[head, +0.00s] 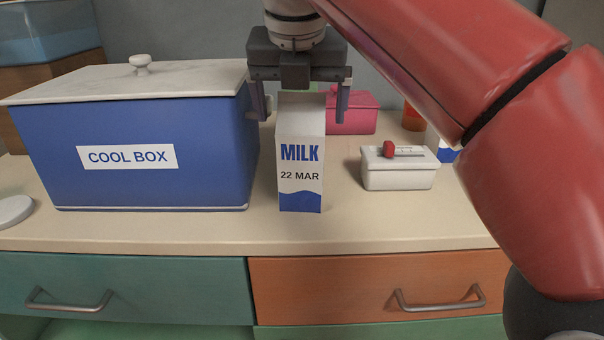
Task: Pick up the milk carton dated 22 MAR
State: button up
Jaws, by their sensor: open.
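The milk carton (301,155) stands upright on the counter, right of the cool box. It is white with a blue wave at the bottom, and its front reads "MILK" and "22 MAR". My gripper (303,108) is open and points down over the carton's top. One finger shows on each side of the carton's upper part, with gaps between. I cannot tell whether the fingers are level with the carton in depth.
A blue cool box (150,190) with a pale lid (130,80) stands close on the left. A white butter-dish-like box (398,172) with a red item (388,149) is on the right. A pink container (352,112) is behind. The counter's front strip (330,236) is clear.

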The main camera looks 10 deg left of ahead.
jog(key=b+x, duration=0.1)
jog(key=x, duration=0.2)
jog(key=shift+w+d+f, duration=0.1)
jog(key=shift+f, duration=0.2)
jog(key=c, duration=1.8)
jog(key=shift+r, duration=0.15)
grip_shut()
